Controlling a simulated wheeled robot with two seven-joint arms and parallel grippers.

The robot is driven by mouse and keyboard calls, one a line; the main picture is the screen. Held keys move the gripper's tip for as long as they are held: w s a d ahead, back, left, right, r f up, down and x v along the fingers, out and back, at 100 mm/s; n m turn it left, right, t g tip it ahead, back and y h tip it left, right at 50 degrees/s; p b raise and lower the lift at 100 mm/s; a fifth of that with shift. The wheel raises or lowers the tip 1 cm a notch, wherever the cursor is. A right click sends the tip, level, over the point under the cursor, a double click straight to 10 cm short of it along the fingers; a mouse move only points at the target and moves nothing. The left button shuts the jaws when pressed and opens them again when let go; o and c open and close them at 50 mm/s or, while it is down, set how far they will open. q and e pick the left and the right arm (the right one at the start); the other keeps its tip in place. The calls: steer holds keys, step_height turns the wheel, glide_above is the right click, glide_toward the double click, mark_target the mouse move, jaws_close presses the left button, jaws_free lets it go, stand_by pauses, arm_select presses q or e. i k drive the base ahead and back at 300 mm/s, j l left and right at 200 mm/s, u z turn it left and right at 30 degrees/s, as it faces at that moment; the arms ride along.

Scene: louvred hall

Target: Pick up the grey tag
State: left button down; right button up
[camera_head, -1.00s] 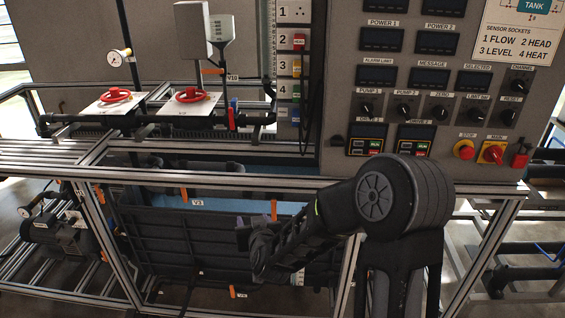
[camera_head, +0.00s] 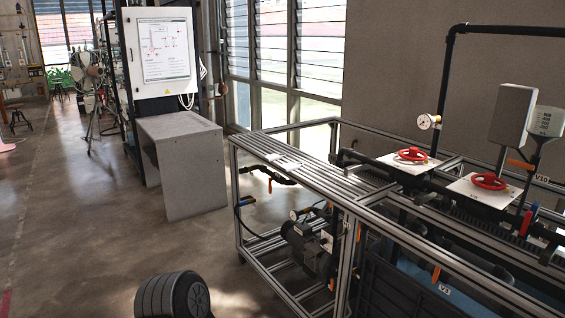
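I cannot make out a grey tag for certain in the head view. Some small, pale flat shapes (camera_head: 287,164) lie on the slatted top of the metal frame bench (camera_head: 262,147), too small to identify. A dark round joint of my own arm shows at the bottom edge, left of the bench. Neither of my grippers is in view.
Two red handwheels (camera_head: 411,155) (camera_head: 489,181) on white plates and a pressure gauge (camera_head: 428,121) stand on the bench's right part. A pump (camera_head: 308,247) sits below. A grey block (camera_head: 183,165) stands behind under a white cabinet (camera_head: 160,52). Open floor (camera_head: 75,235) lies left.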

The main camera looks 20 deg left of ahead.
mark_target(270, 158)
steer(key=i+j, duration=0.35)
steer(key=i, duration=0.15)
steer(key=i+j+u, duration=0.1)
steer(key=i+j, duration=0.55)
steer(key=i, duration=0.3)
steer(key=i+j+u, duration=0.1)
steer(key=i+j, duration=0.2)
steer(key=i, duration=0.2)
steer(key=i+j, duration=0.25)
steer(key=i, duration=0.25)
steer(key=j+u, duration=0.05)
